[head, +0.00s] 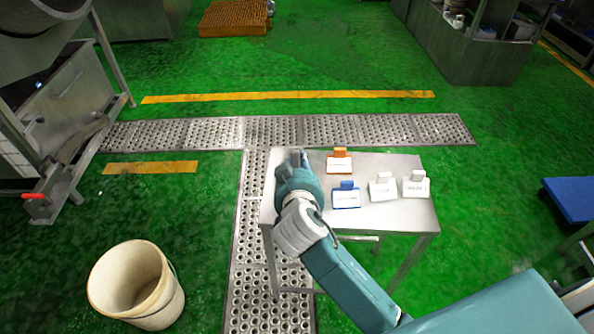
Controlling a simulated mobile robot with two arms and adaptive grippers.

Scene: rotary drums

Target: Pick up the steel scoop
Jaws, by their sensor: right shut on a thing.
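A steel table (396,222) stands in the middle. My right gripper (293,157) is over its left end, low near the top. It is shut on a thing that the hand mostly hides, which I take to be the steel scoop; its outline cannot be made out. No other steel scoop shows clearly on the table. My left gripper is not in view.
On the table are an orange piece (339,161), a blue piece (346,196) and two white pieces (383,187) (416,184), with white labels. A cream bucket (107,287) stands at lower left. Perforated drain covers (262,302) run along the green floor.

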